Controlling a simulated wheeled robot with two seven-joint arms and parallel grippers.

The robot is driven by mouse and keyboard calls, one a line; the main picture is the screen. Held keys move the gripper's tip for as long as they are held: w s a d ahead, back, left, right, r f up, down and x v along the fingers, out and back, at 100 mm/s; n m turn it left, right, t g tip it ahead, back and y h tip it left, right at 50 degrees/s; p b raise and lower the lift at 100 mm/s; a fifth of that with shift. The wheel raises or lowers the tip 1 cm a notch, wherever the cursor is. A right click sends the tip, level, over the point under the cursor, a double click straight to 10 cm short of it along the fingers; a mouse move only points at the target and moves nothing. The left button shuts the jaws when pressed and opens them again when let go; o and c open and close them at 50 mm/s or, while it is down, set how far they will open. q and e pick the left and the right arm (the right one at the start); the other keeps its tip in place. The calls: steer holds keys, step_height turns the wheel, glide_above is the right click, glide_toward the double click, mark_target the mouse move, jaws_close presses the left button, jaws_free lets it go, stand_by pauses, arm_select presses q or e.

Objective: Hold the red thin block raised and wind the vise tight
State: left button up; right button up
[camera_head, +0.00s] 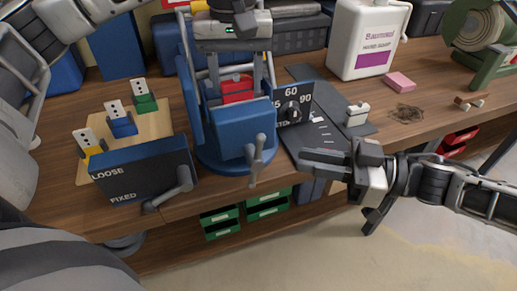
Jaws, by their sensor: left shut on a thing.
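The blue vise (222,150) stands at the bench's front edge, with a grey handle (257,158) on its front. The red thin block (237,86) sits between the vise's jaws, its lower part hidden by the front jaw. My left gripper (240,92) reaches down from above and is shut on the red block. Whether the block is clear of the vise's floor cannot be told. My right gripper (334,194) is open and empty, right of the handle and in front of the bench edge, its fingers apart and pointing left.
A dark box marked LOOSE and FIXED (140,180) with a lever stands left of the vise. Behind it, a wooden board (150,128) carries green, blue and yellow blocks. A dial (292,110), white jug (365,40) and pink block (399,82) are to the right.

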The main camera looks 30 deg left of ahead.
mark_target(258, 157)
steer(key=x, duration=0.9)
steer(key=shift+a+f, duration=0.1)
steer(key=shift+a, duration=0.2)
jaws_close()
